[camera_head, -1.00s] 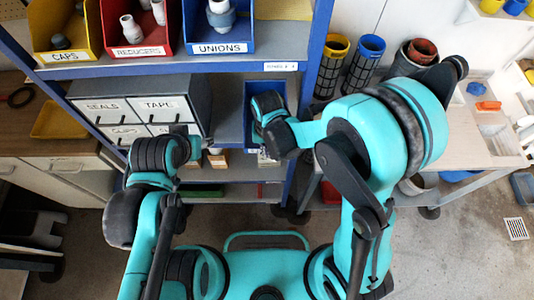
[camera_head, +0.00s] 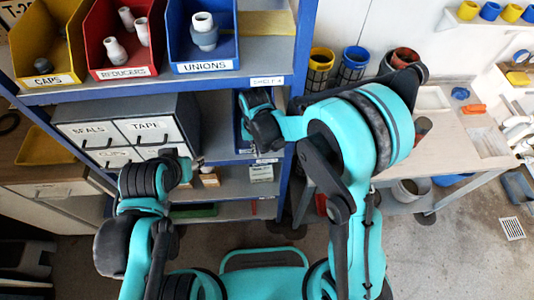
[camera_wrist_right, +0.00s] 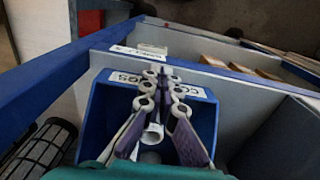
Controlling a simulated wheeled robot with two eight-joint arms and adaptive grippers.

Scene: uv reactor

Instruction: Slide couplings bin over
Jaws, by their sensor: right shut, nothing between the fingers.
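The blue couplings bin (camera_wrist_right: 97,125) stands on the middle shelf. Its front label (camera_wrist_right: 125,79) is partly hidden by my fingers, and pale pipe fittings (camera_wrist_right: 153,135) lie inside. In the head view only slivers of the bin (camera_head: 237,130) show around my right wrist. My right gripper (camera_wrist_right: 163,74) is shut and empty, its fingertips over the bin's labelled front wall. I cannot tell whether they touch it. In the head view my right arm hides its fingers. My left arm's end (camera_head: 180,168) is in front of the drawer unit; its fingers are not clear.
A grey drawer unit (camera_head: 125,128) stands left of the bin. Yellow, red and blue bins, the last marked UNIONS (camera_head: 205,66), sit on the shelf above. The blue shelf upright (camera_head: 291,150) is close on the right. Small boxes (camera_head: 261,172) sit on the shelf below.

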